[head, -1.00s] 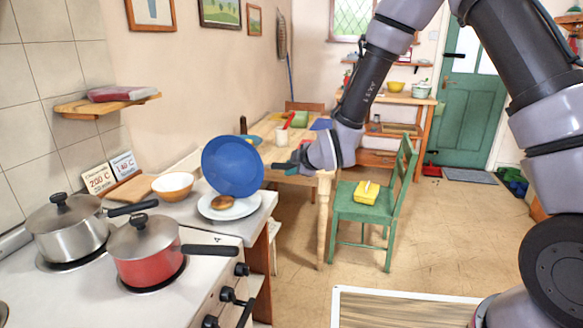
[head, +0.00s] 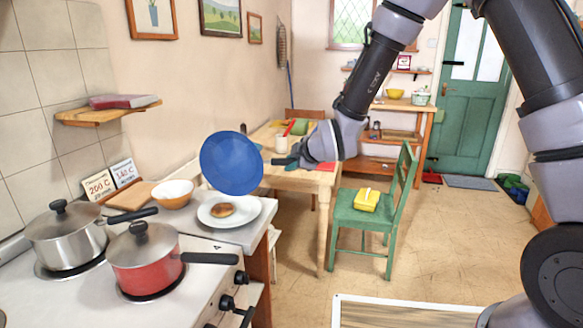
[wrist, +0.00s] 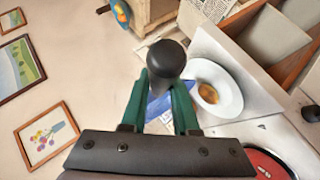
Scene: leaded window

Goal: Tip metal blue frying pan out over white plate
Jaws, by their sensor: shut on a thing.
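The blue frying pan (head: 231,163) is steeply tilted, with a round blue face toward the head camera. It is above and behind the white plate (head: 250,219), on the counter beside the stove. A round brown piece of food (head: 222,210) lies on the plate. My gripper (head: 288,162) is to the right of the pan, shut on its handle. In the wrist view, the green fingers (wrist: 162,100) close around the dark handle (wrist: 167,58). A strip of blue pan (wrist: 160,108) shows between them, and the plate (wrist: 233,103) with the food (wrist: 210,94) is to their right.
A white and orange bowl (head: 173,193) and a wooden board (head: 130,196) sit left of the plate. A red pot (head: 146,267) and a steel pot (head: 66,243) stand on the stove. The wooden table (head: 300,178) and green chair (head: 372,213) are to the right.

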